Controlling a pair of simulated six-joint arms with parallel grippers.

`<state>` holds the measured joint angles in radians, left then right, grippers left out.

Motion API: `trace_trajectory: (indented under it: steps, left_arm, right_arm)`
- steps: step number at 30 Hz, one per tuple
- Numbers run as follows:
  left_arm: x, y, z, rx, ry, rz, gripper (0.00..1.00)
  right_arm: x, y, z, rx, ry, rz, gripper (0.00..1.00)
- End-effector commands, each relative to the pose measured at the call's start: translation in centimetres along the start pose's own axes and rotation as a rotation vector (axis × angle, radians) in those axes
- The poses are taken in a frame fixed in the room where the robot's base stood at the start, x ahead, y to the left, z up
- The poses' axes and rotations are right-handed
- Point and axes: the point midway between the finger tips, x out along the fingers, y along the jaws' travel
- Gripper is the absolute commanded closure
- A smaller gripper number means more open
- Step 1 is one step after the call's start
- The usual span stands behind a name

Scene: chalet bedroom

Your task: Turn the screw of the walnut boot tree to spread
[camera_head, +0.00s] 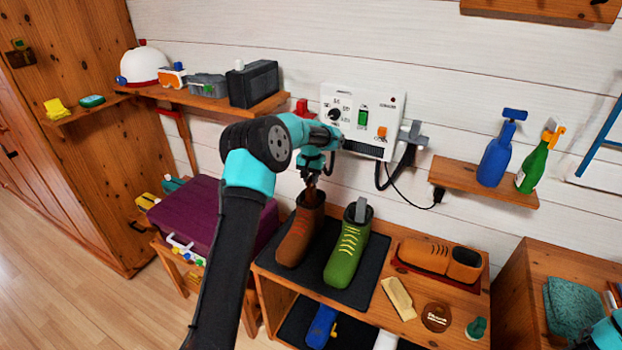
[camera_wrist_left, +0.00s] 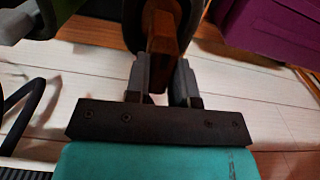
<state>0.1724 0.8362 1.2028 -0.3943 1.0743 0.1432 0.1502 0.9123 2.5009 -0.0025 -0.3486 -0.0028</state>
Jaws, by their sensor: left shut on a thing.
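A brown boot (camera_head: 300,235) stands upright on the dark mat at the left of the shelf unit. The walnut boot tree (camera_head: 311,196) rises from its opening. My left gripper (camera_head: 313,178) is right above the boot, pointing down, shut on the top of the boot tree. In the left wrist view the two grey fingers (camera_wrist_left: 163,82) flank the brown wooden piece (camera_wrist_left: 160,50). The screw itself cannot be made out; the fingers and wrist cover that part.
A green boot (camera_head: 346,250) with a grey piece in its top stands just right. Brown shoes (camera_head: 440,258), a brush (camera_head: 398,298) and a round tin (camera_head: 436,316) lie further right. A white control box (camera_head: 362,120) with cables hangs behind; a purple case (camera_head: 205,215) is left.

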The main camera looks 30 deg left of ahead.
Motion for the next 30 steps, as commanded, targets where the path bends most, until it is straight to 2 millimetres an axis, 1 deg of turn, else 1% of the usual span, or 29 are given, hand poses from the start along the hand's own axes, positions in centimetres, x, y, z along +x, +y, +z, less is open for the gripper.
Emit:
trace_trajectory:
  steps: [7,18,19,26,27,30]
  left_arm:
    - [-0.04,-0.01,-0.01,0.056,0.001,0.000,1.00]
    - [-0.04,-0.01,-0.01,0.060,0.001,0.000,1.00]
    - [-0.04,-0.01,-0.01,0.060,0.001,0.000,0.75]
    - [-0.02,0.00,-0.01,0.059,0.000,0.000,0.53]
    - [-0.02,0.00,-0.01,0.059,0.000,0.000,0.51]
    - [-0.01,0.00,-0.01,0.059,0.000,0.000,0.51]
  right_arm:
    - [0.00,0.00,0.00,0.000,0.000,0.000,0.45]
    - [0.00,0.00,0.00,0.000,0.000,0.000,0.45]
    - [0.00,0.00,0.00,0.000,0.000,0.000,0.45]
    - [0.00,0.00,0.00,0.000,0.000,0.000,0.45]
    - [0.00,0.00,0.00,0.000,0.000,0.000,0.45]
    - [0.00,0.00,0.00,0.000,0.000,0.000,0.45]
